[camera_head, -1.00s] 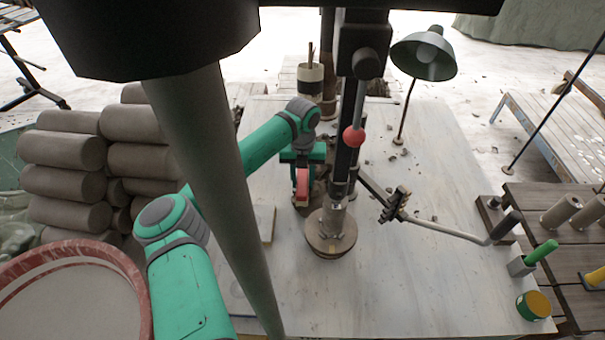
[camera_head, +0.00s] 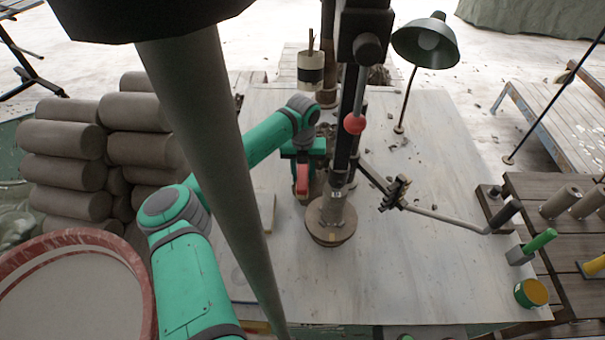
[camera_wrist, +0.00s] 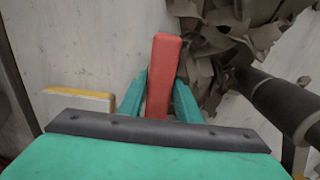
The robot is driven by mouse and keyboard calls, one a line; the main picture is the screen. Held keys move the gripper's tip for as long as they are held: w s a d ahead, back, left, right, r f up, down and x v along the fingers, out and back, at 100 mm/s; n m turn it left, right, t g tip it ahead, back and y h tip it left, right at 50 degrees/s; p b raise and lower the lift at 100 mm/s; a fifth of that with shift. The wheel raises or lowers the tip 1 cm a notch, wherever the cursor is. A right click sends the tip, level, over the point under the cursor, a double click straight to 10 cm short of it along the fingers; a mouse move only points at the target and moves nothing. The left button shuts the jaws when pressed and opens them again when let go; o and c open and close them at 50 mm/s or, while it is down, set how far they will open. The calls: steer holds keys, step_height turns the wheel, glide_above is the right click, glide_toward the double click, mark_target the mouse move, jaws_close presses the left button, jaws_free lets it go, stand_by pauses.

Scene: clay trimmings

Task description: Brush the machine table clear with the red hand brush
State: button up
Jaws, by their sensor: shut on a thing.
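My gripper (camera_wrist: 160,98) is shut on the red hand brush (camera_wrist: 164,65), whose red body stands up between the green fingers in the wrist view. In the head view the red brush (camera_head: 302,180) shows below my gripper (camera_head: 302,157), just left of the machine's column. The brush's bristles are hidden. The machine table (camera_head: 420,265) is a pale, wide board. Grey-brown clay trimmings (camera_wrist: 225,50) lie heaped right of the brush in the wrist view. Small crumbs (camera_head: 395,143) are scattered near the lamp base.
The machine column with a red-knobbed lever (camera_head: 354,124) and round base (camera_head: 331,228) stands beside my gripper. A jointed arm (camera_head: 440,215) reaches right. A desk lamp (camera_head: 428,45) stands behind. A pale block (camera_head: 266,212) lies left. The front right of the table is mostly bare.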

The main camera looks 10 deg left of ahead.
steer(key=shift+f, duration=0.3)
stand_by(0.5)
steer(key=shift+w, duration=0.15)
steer(key=shift+w+a, duration=0.2)
steer(key=shift+w, duration=0.85)
steer(key=shift+w+a, duration=0.2)
steer(key=shift+w, duration=0.85)
steer(key=shift+w+a, duration=0.2)
steer(key=shift+w, duration=0.85)
steer(key=shift+w+a+r, duration=0.1)
steer(key=shift+w+a, duration=0.1)
steer(key=shift+w, duration=0.25)
steer(key=shift+w+a+r, duration=0.1)
steer(key=shift+w+a, duration=0.1)
steer(key=shift+w, duration=0.2)
steer(key=shift+w+a+r, duration=0.15)
steer(key=shift+w+a, duration=0.05)
steer(key=shift+w, duration=0.3)
steer(key=shift+w+a+r, duration=0.15)
steer(key=shift+w+a, duration=0.05)
steer(key=shift+w, duration=0.25)
steer(key=shift+w+a, duration=0.25)
steer(key=shift+w, duration=0.4)
steer(key=shift+f, duration=0.15)
